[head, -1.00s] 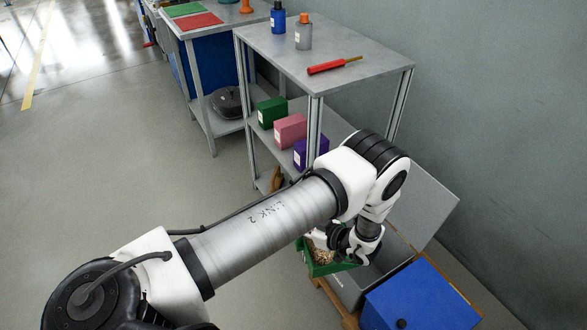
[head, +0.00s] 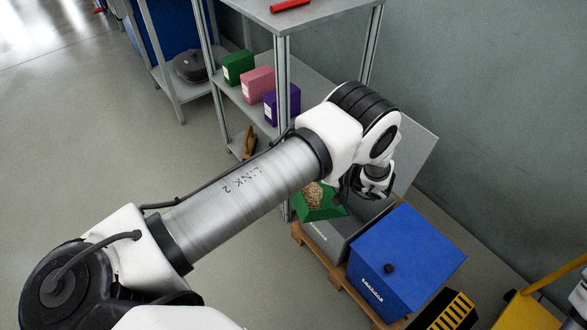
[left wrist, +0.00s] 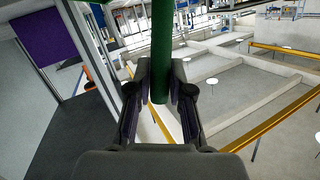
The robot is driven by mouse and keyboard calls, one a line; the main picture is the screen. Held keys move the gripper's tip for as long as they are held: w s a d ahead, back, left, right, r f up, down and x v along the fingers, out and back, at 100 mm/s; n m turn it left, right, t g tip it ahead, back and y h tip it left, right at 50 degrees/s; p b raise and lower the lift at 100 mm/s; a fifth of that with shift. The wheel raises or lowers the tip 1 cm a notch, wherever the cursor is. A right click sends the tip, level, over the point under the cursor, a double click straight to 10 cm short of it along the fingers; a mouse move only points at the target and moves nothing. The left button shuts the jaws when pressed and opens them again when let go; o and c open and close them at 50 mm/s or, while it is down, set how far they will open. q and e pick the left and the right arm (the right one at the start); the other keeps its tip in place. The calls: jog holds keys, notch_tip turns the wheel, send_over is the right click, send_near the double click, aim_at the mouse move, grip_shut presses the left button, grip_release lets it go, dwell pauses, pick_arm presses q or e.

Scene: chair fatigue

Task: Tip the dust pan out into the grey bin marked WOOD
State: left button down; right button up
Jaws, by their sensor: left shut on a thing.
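The green dust pan (head: 322,214) holds a heap of pale brown shavings (head: 314,194). It hangs tilted at the near left side of the open grey bin (head: 335,243), partly over its rim in the picture; its exact height cannot be told. The bin's grey lid (head: 419,150) stands raised at the back. My left gripper (head: 374,184) is over the bin's opening, shut on the pan's green handle (left wrist: 161,45); its fingers (left wrist: 160,90) flank the handle in the left wrist view. The bin's label is too small to read. My right gripper is not in view.
A blue lidded bin (head: 405,250) stands right beside the grey bin, on a wooden pallet (head: 302,236). A grey shelf unit (head: 236,88) with green, pink and purple boxes stands behind. A wall is close at right. A yellow-and-black item (head: 450,312) is at the lower right.

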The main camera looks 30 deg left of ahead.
pick_arm(q)
jog(key=w+d+r+m+y+b, duration=0.2)
jog(key=w+d+m+y+b, duration=0.3)
jog(key=b, duration=2.1)
jog(key=w+d+m, duration=0.1)
jog(key=w+d, duration=0.2)
jog(key=w, duration=0.3)
jog(key=shift+w+r, duration=0.15)
jog(key=shift+r, duration=0.15)
jog(key=shift+d, duration=0.1)
